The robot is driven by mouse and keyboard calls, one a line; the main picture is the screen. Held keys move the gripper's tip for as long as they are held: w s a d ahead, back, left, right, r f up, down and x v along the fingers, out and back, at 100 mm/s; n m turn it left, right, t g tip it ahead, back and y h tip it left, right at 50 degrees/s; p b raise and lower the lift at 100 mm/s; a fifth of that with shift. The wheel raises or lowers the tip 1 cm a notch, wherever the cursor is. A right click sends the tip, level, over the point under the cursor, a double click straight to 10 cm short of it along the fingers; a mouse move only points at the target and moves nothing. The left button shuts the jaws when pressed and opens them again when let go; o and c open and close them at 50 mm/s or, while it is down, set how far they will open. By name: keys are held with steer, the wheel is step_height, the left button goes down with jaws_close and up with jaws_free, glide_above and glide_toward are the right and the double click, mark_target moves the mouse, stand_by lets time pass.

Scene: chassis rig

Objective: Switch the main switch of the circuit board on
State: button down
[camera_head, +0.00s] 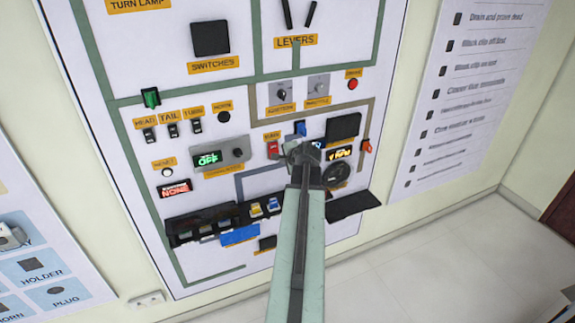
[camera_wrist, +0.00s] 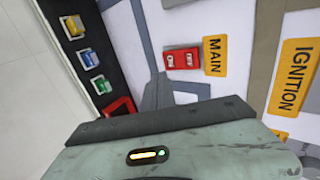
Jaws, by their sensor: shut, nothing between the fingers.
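The main switch is a red rocker (camera_head: 272,148) on the upright circuit board (camera_head: 150,235). In the wrist view, the red rocker (camera_wrist: 182,60) sits beside a yellow-orange MAIN label (camera_wrist: 215,55). White markings show on both of its halves, but I cannot tell which side is pressed. My gripper (camera_head: 303,153) is in front of the board, just right of the switch in the head view, and hides part of the board. In the wrist view, my gripper's narrow tip (camera_wrist: 157,88) is shut and empty, below and left of the switch, with a visible gap between them.
A black strip with coloured fuses (camera_wrist: 85,55) lies left in the wrist view. An IGNITION label (camera_wrist: 294,76) is at right. In the head view, a black ledge (camera_head: 350,206) juts out low on the board. The floor (camera_head: 430,260) at right is clear.

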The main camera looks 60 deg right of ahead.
mark_target(274, 151)
steer(key=w+d+f+b, duration=0.1)
steer(key=w+d+f, duration=0.1)
steer(key=w, duration=0.3)
steer(key=shift+w+d+f+b, duration=0.15)
steer(key=shift+d+f+b, duration=0.15)
steer(key=shift+d, duration=0.6)
steer(key=shift+w+r+p, duration=0.1)
steer(key=shift+r+p, duration=0.2)
steer(key=shift+r, duration=0.4)
